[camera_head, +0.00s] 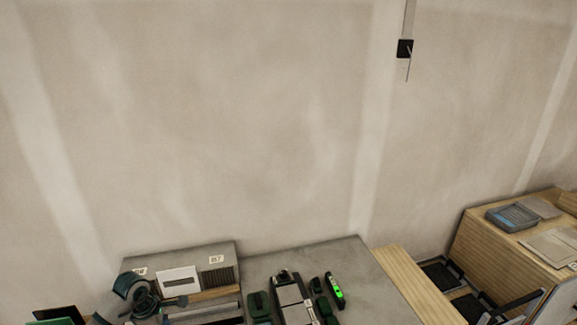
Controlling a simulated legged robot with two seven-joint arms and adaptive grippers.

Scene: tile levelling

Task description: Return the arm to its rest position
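Neither of my grippers can be made out in the head view, and no arm of mine shows clearly. A grey worktop (352,262) stands against the wall at the bottom of the view. On it lie a bright green and black tool (334,290), a long grey and black device (290,296) and dark green items (259,305) beside it. A coiled dark hose or cable (143,297) lies at the left, near a white box (179,281). The front of the worktop is cut off by the lower edge.
A plain beige wall (230,130) fills most of the view, with a black fitting (405,48) high on it. A wooden bench (500,255) at the right bears a blue-grey case (511,217). Black frames or bins (440,275) stand between bench and worktop.

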